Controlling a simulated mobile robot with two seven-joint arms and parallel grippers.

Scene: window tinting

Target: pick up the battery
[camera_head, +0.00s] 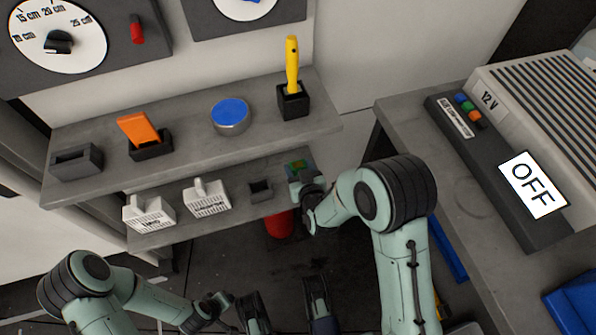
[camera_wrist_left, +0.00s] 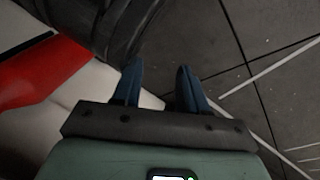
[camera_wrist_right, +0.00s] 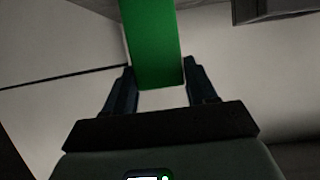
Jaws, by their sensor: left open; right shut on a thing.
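The battery is a green block (camera_wrist_right: 153,40) in the right wrist view. My right gripper (camera_wrist_right: 160,78) is shut on its lower end, with one finger on each side. In the head view my right gripper (camera_head: 303,186) is at the right end of the lower shelf, with a small green part of the battery (camera_head: 297,168) showing just behind it. The arm and hand hide part of it. My left gripper (camera_wrist_left: 158,75) is open and empty in the left wrist view, over the floor.
The lower shelf (camera_head: 170,238) holds two white chargers (camera_head: 207,200) and a small dark holder (camera_head: 260,190). The upper shelf (camera_head: 185,140) carries an orange tool, a blue-topped tin and a yellow-handled tool. A bench with a 12 V unit (camera_head: 527,130) stands right. A red object (camera_head: 279,224) is below.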

